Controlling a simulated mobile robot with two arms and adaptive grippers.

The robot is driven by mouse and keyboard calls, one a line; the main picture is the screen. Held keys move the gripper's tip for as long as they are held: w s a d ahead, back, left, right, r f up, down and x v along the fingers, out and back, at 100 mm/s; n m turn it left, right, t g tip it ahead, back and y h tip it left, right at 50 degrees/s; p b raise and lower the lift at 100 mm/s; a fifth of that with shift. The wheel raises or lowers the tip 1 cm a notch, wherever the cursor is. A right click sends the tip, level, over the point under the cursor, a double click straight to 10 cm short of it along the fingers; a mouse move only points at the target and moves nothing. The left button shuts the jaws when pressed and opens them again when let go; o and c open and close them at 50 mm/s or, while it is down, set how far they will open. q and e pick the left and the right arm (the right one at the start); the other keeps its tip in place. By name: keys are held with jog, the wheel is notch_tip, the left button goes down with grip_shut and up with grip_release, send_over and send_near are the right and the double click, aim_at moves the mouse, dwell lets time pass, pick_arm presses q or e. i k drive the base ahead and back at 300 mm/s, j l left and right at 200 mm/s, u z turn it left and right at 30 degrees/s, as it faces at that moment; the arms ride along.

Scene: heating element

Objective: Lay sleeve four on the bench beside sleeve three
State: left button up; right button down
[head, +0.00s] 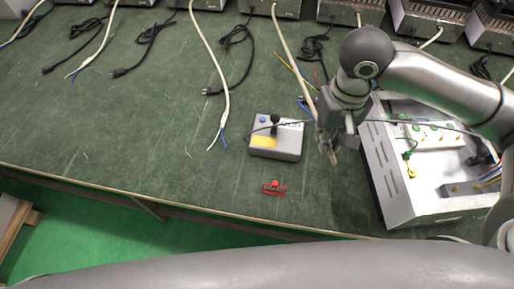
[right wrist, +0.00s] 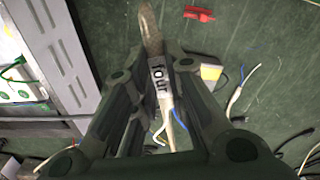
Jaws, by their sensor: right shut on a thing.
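My right gripper (head: 332,142) is above the bench, between the grey switch box and the open white unit. A pale, rounded end sticks out beyond the fingers. A white cable with a blue wire shows behind the fingers; I cannot tell whether it joins the sleeve. The green bench (head: 130,150) shows in the head view. I cannot make out sleeve three. My left gripper is not in view.
The grey switch box (head: 276,148) with a black lever stands left of my right gripper. A small red part (head: 274,187) lies near the front edge. The open white unit (head: 393,180) stands to the right. Cables and several grey units line the back. The left front bench is clear.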

aim_at(194, 117)
jog(key=i+j+u, duration=0.1)
jog(key=j, duration=0.3)
jog(key=i+j, duration=0.2)
jog(key=j, duration=0.2)
jog(key=i+j+u, duration=0.15)
jog(key=j, duration=0.25)
jog(key=i+j, duration=0.2)
jog(key=j, duration=0.2)
jog(key=k+u, duration=0.05)
